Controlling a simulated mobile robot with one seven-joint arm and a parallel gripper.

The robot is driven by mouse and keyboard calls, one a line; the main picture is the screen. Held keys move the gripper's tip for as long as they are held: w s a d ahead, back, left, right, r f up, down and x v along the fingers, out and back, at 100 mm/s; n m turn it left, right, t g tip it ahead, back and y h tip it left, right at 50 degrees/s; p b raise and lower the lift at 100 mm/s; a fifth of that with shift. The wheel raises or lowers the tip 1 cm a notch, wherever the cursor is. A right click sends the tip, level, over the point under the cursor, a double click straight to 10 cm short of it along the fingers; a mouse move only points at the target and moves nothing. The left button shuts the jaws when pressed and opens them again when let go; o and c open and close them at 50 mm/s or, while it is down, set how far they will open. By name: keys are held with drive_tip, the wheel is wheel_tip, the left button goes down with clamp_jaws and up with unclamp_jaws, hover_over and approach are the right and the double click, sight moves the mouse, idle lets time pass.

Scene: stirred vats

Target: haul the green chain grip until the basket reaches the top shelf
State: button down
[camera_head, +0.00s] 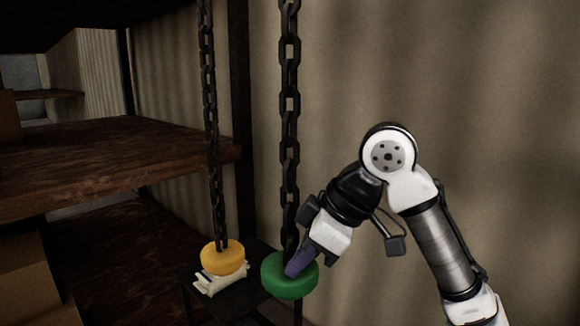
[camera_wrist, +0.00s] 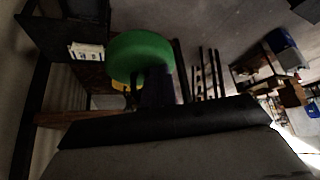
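The green chain grip (camera_head: 289,281) is a thick round disc at the lower end of a dark hanging chain (camera_head: 290,100). It also shows large in the wrist view (camera_wrist: 140,50). My gripper (camera_head: 298,264) comes in from the right, its purple finger against the top of the green grip beside the chain. Only one finger shows clearly, so whether it is shut on the grip cannot be told. In the wrist view my gripper (camera_wrist: 160,88) overlaps the grip's lower edge. No basket can be made out. The wooden shelf (camera_head: 110,160) is at left.
A yellow grip (camera_head: 222,257) hangs on a second chain (camera_head: 210,110) left of the green one. It is over a white item (camera_head: 222,282) on a small dark stand (camera_head: 245,295). A plain wall lies behind and right of my arm.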

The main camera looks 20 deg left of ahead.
sight(306, 278)
drive_tip(key=shift+f+b, duration=1.2)
drive_tip(key=shift+f, duration=1.15)
wheel_tip(306, 278, up, 5)
drive_tip(key=p, duration=0.4)
drive_tip(key=shift+r, duration=1.15)
drive_tip(key=shift+r, duration=2.5)
drive_tip(key=shift+f, duration=0.1)
